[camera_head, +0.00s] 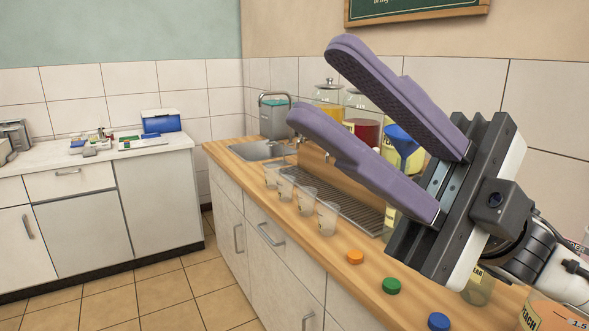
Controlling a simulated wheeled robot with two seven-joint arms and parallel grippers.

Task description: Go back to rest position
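My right gripper (318,82) is large in the foreground at the right, raised above the wooden counter (345,290). Its two purple fingers are spread wide and point up and left, with nothing held between them. Behind the fingers, a blue funnel (402,140) shows in the gap, over a bottle that the gripper partly hides. My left gripper is not in view.
Several clear cups (306,200) stand along a drip tray (345,208). An orange cap (355,257), a green cap (391,286) and a blue cap (438,321) lie near the front edge. A peach container (550,316) stands at lower right. Jars with yellow (328,94) and red (367,131) contents stand behind.

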